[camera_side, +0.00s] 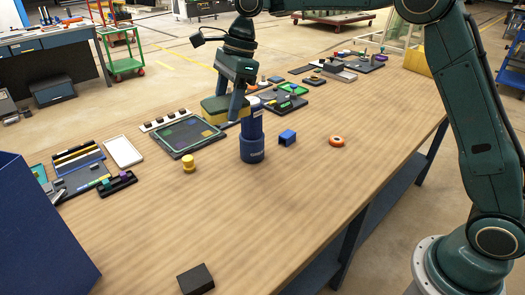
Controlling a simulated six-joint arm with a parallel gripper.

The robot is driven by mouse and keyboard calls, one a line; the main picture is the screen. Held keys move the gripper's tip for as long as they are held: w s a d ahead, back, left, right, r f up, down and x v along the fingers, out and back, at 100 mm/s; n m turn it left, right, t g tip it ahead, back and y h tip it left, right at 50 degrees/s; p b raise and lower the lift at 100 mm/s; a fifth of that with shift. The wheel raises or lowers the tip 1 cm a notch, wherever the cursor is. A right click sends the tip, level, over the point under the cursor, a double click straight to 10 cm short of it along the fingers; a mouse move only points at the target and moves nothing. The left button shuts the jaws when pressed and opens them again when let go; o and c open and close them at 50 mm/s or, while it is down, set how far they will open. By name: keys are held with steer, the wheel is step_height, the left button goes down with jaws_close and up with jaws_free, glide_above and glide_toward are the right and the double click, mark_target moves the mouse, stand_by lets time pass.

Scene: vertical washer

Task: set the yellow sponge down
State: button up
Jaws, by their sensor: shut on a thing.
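My gripper (240,107) points down over the middle of the wooden table. It is shut on the yellow sponge (211,118), which shows a green upper layer above a yellow lower one. The sponge is held level above the table, near the right edge of a dark square tray (176,138). A blue cylinder with a wider base (252,150) stands upright just in front of my gripper. Whether the fingers or sponge touch the blue cylinder, I cannot tell.
A yellow knob (189,163), a blue block (288,138) and an orange ring (336,141) lie nearby. A black block (195,279) lies at the front. A blue panel (38,230) stands at the left. The table's front middle is clear.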

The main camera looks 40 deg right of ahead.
steer(key=shift+r, duration=0.9)
steer(key=w+d+m+t, duration=0.1)
steer(key=w+d+m, duration=0.25)
steer(key=d, duration=1.05)
steer(key=m+t+h, duration=0.2)
steer(key=m+h, duration=0.1)
steer(key=m, duration=0.9)
glide_above(355, 134)
steer(key=s, duration=0.1)
step_height(355, 134, down, 4)
step_height(355, 134, down, 17)
steer(key=shift+r, duration=0.1)
steer(key=shift+f, duration=2.2)
steer(key=shift+f, duration=0.15)
